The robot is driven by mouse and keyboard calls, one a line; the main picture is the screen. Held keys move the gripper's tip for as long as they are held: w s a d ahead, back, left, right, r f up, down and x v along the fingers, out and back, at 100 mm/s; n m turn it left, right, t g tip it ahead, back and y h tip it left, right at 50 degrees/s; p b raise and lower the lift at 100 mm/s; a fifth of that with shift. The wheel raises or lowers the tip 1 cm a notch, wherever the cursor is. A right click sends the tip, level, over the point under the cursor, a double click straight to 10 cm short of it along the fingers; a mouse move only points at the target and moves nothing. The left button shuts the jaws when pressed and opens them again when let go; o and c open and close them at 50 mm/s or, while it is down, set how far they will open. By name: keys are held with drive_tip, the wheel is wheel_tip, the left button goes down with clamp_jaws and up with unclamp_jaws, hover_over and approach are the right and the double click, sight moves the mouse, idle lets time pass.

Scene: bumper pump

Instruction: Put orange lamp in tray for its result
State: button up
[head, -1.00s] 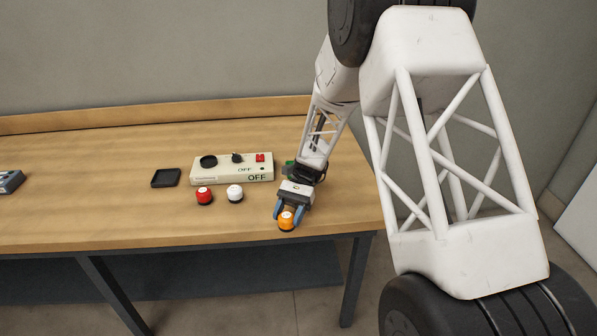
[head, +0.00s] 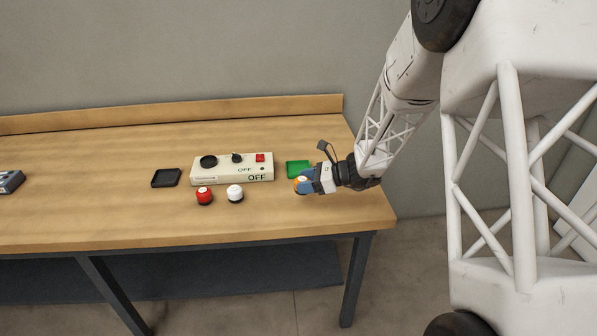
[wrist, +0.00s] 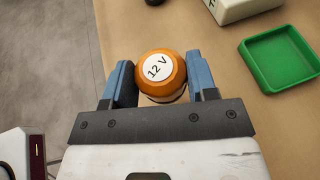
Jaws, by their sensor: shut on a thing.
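The orange lamp (wrist: 162,72) has a white top marked "12 V" and sits between the blue fingers of my gripper (wrist: 162,82) in the wrist view. In the head view my gripper (head: 304,184) is shut on the lamp (head: 299,186), whose lower part is mostly hidden by the fingers. The green tray (head: 298,168) lies just behind the gripper; it shows empty at the upper right of the wrist view (wrist: 283,62). A black tray (head: 165,178) lies empty left of the tester box. The tester box (head: 232,168) reads "OFF".
A red lamp (head: 204,196) and a white lamp (head: 235,194) stand in front of the tester box. A grey device (head: 10,181) lies at the far left. The front of the table (head: 150,220) is clear.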

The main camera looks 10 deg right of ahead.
drive_tip(key=shift+w+d+r+m+t+h, duration=0.1)
drive_tip(key=shift+w+d+m+t+h, duration=0.1)
drive_tip(key=shift+w+d+m+t, duration=0.25)
drive_tip(key=shift+w+d+r+m+t+h, duration=0.1)
drive_tip(key=shift+w+d+m+t+h, duration=0.2)
drive_tip(key=shift+d+t, duration=0.25)
drive_tip(key=w, duration=0.5)
drive_tip(key=w+a+f, duration=0.1)
drive_tip(key=w, duration=0.9)
drive_tip(key=shift+w+a+f, duration=0.15)
drive_tip(key=shift+w+f, duration=0.1)
drive_tip(key=shift+w, duration=0.15)
drive_tip(key=shift+f, duration=1.75)
drive_tip(key=o, duration=0.7)
drive_tip(key=shift+f, duration=0.1)
